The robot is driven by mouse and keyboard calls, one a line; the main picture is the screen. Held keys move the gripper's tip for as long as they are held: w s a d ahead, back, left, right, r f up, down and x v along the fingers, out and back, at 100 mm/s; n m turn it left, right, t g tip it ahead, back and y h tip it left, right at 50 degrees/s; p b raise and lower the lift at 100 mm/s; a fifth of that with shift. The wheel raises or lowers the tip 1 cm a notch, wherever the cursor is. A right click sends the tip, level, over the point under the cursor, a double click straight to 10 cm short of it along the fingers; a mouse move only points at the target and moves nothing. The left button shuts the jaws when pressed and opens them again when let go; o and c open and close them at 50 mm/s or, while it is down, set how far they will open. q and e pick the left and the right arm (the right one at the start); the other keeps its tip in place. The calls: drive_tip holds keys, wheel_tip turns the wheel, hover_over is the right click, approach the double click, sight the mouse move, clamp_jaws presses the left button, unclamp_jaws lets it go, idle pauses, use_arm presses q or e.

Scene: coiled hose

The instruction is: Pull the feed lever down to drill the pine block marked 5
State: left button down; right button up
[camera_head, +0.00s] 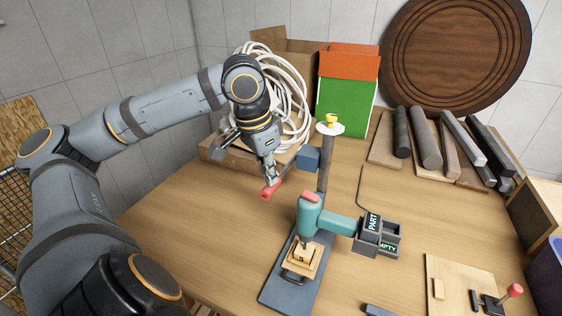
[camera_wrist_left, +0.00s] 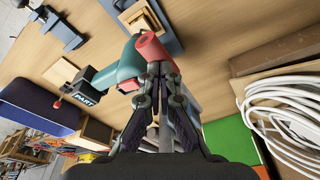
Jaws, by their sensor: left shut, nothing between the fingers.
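A teal drill press (camera_head: 309,218) stands on the table on a dark base (camera_head: 272,290). A pale pine block (camera_head: 304,262) sits under its drill head; I cannot read a mark on it. The red grip of the feed lever (camera_head: 270,190) sticks out to the left of the drill head. My left gripper (camera_head: 268,178) is shut and empty, just at this red grip. In the left wrist view the red grip (camera_wrist_left: 152,48) lies right in front of the closed fingertips (camera_wrist_left: 160,68); whether they touch it I cannot tell. My right gripper is not in view.
Small boxes labelled PART (camera_head: 372,222) and EMPTY stand right of the drill head. A coiled white hose (camera_head: 290,92) and a green and orange box (camera_head: 346,100) are behind. Bars and boards lie at back right. A clamp with a red knob (camera_head: 515,290) is at front right.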

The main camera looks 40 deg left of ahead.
use_arm(q)
drive_tip(key=shift+f+b, duration=0.25)
drive_tip(key=shift+b, duration=0.05)
drive_tip(key=shift+f, duration=0.15)
idle(0.3)
drive_tip(key=shift+f+b, duration=0.25)
drive_tip(key=shift+b, duration=0.15)
